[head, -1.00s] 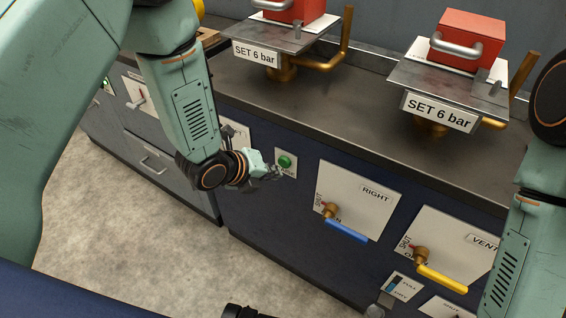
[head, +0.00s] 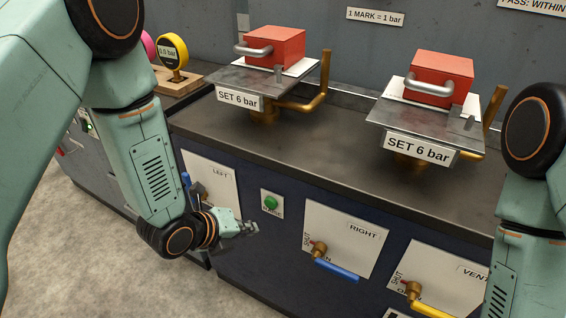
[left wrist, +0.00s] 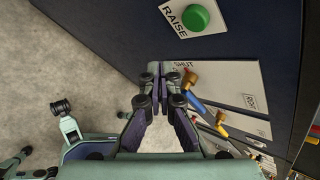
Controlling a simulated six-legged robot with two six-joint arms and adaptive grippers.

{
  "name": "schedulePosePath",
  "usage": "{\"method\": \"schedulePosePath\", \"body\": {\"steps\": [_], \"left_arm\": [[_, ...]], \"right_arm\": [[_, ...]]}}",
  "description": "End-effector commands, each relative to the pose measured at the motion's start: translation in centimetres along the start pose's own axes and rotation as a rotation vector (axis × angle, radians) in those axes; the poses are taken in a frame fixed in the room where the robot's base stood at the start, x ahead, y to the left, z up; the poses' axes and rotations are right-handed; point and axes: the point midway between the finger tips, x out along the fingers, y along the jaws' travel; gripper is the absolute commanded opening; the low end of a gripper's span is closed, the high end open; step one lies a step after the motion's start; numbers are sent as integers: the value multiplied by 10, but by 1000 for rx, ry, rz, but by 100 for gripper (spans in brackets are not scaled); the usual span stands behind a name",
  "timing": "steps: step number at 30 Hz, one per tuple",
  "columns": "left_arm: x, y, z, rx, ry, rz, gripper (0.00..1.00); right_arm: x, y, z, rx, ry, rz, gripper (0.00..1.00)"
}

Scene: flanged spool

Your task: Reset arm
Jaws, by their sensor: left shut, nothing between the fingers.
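My left gripper (head: 250,228) hangs in front of the navy cabinet front, below and left of the green RAISE button (head: 270,202). It is shut and empty. In the left wrist view the gripper (left wrist: 160,78) has its fingers together, with the green button (left wrist: 195,18) beyond them and to the right. It appears apart from the button and from the valve handles. My right arm comes in at the right edge of the head view, but its gripper is out of the picture.
The RIGHT valve's blue handle (head: 337,270) and the VENT valve's yellow handle (head: 432,308) stick out from the cabinet. Two red weights (head: 275,46) (head: 440,78) sit on plates above the bench. A yellow gauge (head: 173,50) stands at the back left. Open floor (head: 90,240) lies left.

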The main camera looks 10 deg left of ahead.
Motion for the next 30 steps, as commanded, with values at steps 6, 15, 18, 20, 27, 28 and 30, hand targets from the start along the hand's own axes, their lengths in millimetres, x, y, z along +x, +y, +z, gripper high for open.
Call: {"method": "schedulePosePath", "body": {"steps": [6, 15, 18, 20, 27, 28, 30], "left_arm": [[0, 0, 0, -78, 1, 2, 0], [-6, 20, -5, -714, -36, 75, 0], [-10, 33, -13, -959, -62, 117, 0], [-13, 42, -19, -1109, -83, 145, 0], [-31, 88, -57, -1712, -219, 279, 0], [-34, 95, -63, -1787, -244, 299, 0], [-42, 111, -79, -1959, -312, 346, 0]], "right_arm": [[0, 0, 0, 0, 0, 0, 40], [0, 0, 0, 0, 0, 0, 40], [0, 0, 0, 0, 0, 0, 40], [0, 0, 0, 0, 0, 0, 40], [0, 0, 0, 0, 0, 0, 40], [0, 0, 0, 0, 0, 0, 40], [0, 0, 0, 0, 0, 0, 40]]}}
